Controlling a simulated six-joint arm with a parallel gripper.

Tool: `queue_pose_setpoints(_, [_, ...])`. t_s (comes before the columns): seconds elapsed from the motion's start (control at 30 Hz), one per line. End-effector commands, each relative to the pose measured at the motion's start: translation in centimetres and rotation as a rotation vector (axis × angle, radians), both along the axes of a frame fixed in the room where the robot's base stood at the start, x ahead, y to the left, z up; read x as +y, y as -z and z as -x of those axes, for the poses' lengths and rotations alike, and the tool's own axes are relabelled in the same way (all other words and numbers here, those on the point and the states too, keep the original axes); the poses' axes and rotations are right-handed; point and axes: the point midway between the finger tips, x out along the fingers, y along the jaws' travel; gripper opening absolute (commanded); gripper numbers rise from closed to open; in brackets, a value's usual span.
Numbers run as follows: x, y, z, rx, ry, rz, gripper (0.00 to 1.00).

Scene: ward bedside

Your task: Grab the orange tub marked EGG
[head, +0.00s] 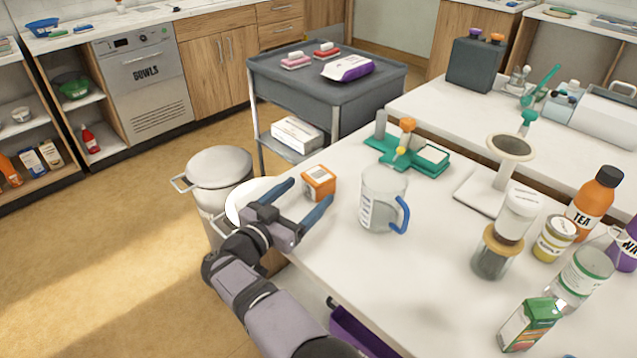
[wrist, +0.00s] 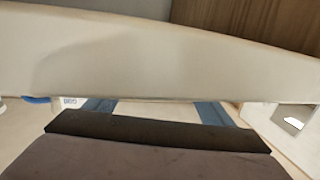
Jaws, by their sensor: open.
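I cannot read EGG on anything in view. A small orange box-like container (head: 319,183) with a pale label stands at the left edge of the white worktop in the head view; its lettering is too small to read. My gripper (head: 306,192) is open and appears empty, its two blue fingers pointing toward that container, which shows near and partly between the tips. I cannot tell the height gap. In the wrist view the fingers (wrist: 155,108) are spread, with a large pale surface beyond them; the orange container is not recognisable there.
A clear jug (head: 380,200) with a blue handle stands right of my gripper on the worktop (head: 420,270). A lidded bin (head: 219,168) stands left.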

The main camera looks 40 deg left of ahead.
Motion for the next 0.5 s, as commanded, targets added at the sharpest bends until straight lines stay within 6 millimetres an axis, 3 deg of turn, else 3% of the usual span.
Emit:
queue_pose_setpoints(0.23, [0.7, 0.2, -2.7, 0.0, 0.002, -0.001, 0.76])
queue_pose_setpoints(0.5, [0.9, 0.3, -3.5, 0.0, 0.0, 0.0, 0.76])
